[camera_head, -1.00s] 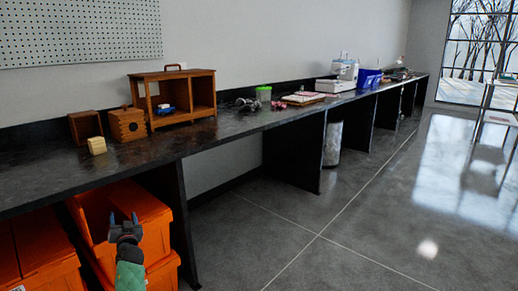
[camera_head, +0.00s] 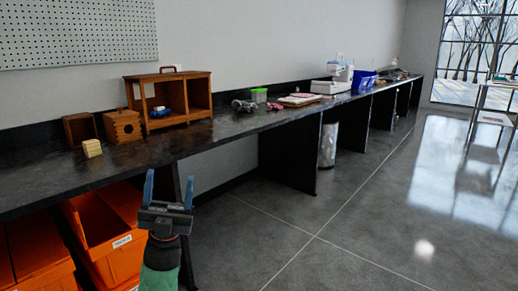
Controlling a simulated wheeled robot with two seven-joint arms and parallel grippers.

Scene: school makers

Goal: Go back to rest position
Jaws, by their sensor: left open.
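My left gripper (camera_head: 168,190) is in the lower left of the head view. Its two blue fingers point up and stand apart, with nothing between them. It is in front of the dark counter's (camera_head: 226,131) near support panel, to the right of the orange bins. My right gripper is not in view.
Orange bins (camera_head: 108,228) stand under the counter at the left. On the counter are a wooden cabinet (camera_head: 180,122), a small wooden box (camera_head: 122,127), an open wooden box (camera_head: 79,127) and a pale block (camera_head: 92,148). The grey floor (camera_head: 300,240) to the right is clear.

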